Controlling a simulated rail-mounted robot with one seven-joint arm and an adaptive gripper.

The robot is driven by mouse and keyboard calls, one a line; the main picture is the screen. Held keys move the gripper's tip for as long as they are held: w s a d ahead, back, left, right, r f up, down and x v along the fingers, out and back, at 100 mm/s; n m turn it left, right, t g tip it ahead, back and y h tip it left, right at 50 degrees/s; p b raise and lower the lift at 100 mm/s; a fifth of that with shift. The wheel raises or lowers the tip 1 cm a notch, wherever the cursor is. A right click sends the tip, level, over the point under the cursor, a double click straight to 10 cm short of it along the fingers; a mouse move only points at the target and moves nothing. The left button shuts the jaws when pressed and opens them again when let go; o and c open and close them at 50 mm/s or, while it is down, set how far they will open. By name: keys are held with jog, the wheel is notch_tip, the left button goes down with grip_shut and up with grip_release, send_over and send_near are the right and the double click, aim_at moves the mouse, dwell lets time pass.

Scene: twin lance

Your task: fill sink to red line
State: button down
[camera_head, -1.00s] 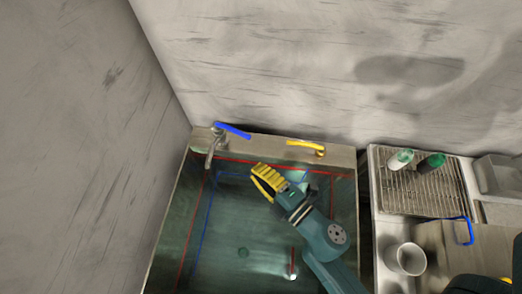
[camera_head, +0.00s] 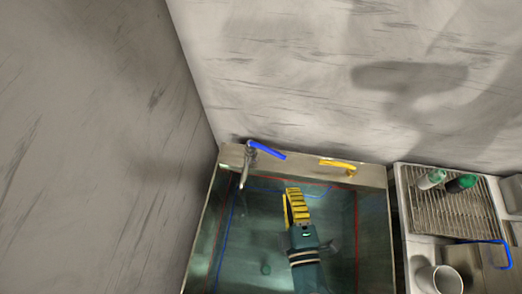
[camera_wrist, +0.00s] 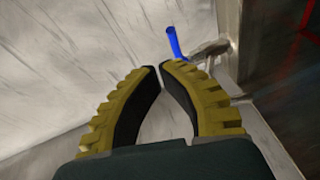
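The sink (camera_head: 207,215) has a dark teal inside, with a red line (camera_head: 356,230) and a blue line (camera_head: 228,225) along its walls. I cannot tell the water level. The metal tap (camera_head: 245,170) stands at the back left rim, its spout over the sink. The blue handle (camera_head: 267,150) points right from the tap's top; it also shows in the wrist view (camera_wrist: 174,42). The yellow handle (camera_head: 337,163) lies on the back rim to the right. My yellow-fingered gripper (camera_head: 293,190) is over the sink, empty, apart from both handles. Its fingertips meet in the wrist view (camera_wrist: 159,66).
A grey wall (camera_head: 120,150) rises close on the left and another (camera_head: 320,70) behind the sink. To the right are a drying rack (camera_head: 450,210) with green-and-white bottles (camera_head: 432,178), a white cup (camera_head: 440,280) and another tap with a blue handle (camera_head: 506,248).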

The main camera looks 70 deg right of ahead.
jog(key=w+a+n+t+y, duration=0.1)
jog(key=w+a+n+t, duration=0.1)
jog(key=w+a+t, duration=0.1)
send_near(266, 148)
jog(key=w, duration=0.4)
jog(key=d, duration=0.4)
jog(key=shift+s+d+f, duration=0.1)
jog(key=shift+s+d, duration=0.25)
jog(key=shift+d, duration=0.05)
